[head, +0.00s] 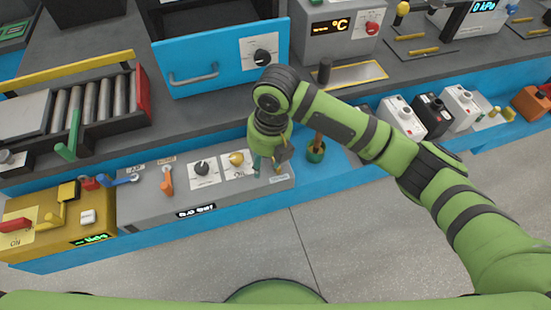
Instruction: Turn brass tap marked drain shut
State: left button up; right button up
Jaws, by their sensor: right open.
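My right gripper (269,158) reaches down over the right end of the grey control panel (150,208). Its fingers are open, small and partly hidden behind the green wrist. A small brass-coloured piece (277,168) shows right by the fingertips, above a small pale label (280,179) that is too small to read. This may be the brass tap; I cannot tell its handle's angle or whether the fingers touch it. My left gripper is not in view.
The same panel carries a blue-handled tap (121,181), an orange lever (167,181), a black knob (203,167) and a yellow knob (237,158). A blue drawer front (222,58) rises behind. Open floor lies in front.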

jog(key=w+d+r+n+h, duration=0.1)
jog(key=w+d+r+n, duration=0.1)
jog(key=n, duration=0.1)
jog(key=shift+w+d, duration=0.1)
jog(key=shift+d, duration=0.1)
jog(key=shift+f+p, duration=0.5)
jog(key=shift+f, duration=2.95)
grip_shut()
